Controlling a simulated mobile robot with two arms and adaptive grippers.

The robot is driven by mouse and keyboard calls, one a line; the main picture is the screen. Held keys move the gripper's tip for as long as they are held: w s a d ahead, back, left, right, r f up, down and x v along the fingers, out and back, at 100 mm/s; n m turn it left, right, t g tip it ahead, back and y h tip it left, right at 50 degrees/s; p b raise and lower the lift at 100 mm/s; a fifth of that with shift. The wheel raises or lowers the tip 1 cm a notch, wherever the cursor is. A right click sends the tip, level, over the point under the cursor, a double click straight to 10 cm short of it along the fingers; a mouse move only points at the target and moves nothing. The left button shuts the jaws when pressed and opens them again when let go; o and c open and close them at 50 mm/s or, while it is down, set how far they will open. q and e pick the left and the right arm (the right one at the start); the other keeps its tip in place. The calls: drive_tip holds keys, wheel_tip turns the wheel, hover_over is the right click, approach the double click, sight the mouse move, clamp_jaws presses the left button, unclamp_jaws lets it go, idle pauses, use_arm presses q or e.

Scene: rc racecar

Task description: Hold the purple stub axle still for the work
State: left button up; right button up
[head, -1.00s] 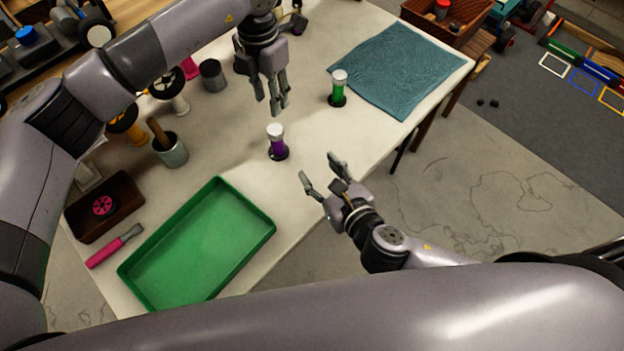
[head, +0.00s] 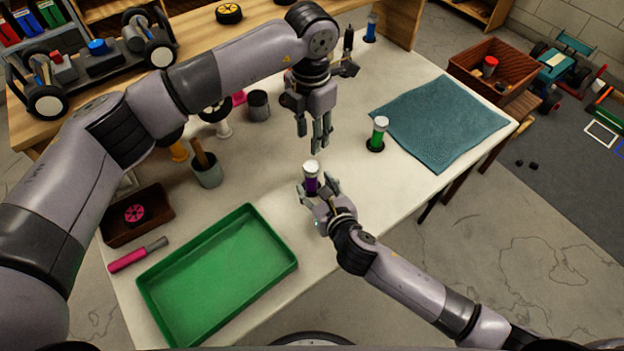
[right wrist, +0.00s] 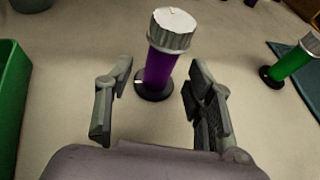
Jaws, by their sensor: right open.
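The purple stub axle (head: 311,183) stands upright on a dark round base on the table, with a silver cap on top. In the right wrist view the purple stub axle (right wrist: 158,68) shows between the ends of my spread fingers, with a gap on each side. My right gripper (head: 318,187) is open around or just in front of it, and its fingers hide part of the axle's lower end in the head view. My left gripper (head: 315,145) hangs pointing down above and behind the axle, apart from it. Its fingers look close together, but whether they meet is unclear.
A green stub axle (head: 378,136) stands to the right, beside a teal cloth (head: 440,120). A green tray (head: 165,290) lies at the front left.

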sight(313, 184)
drive_tip(key=shift+x, duration=1.7)
drive_tip(key=shift+c, duration=0.4)
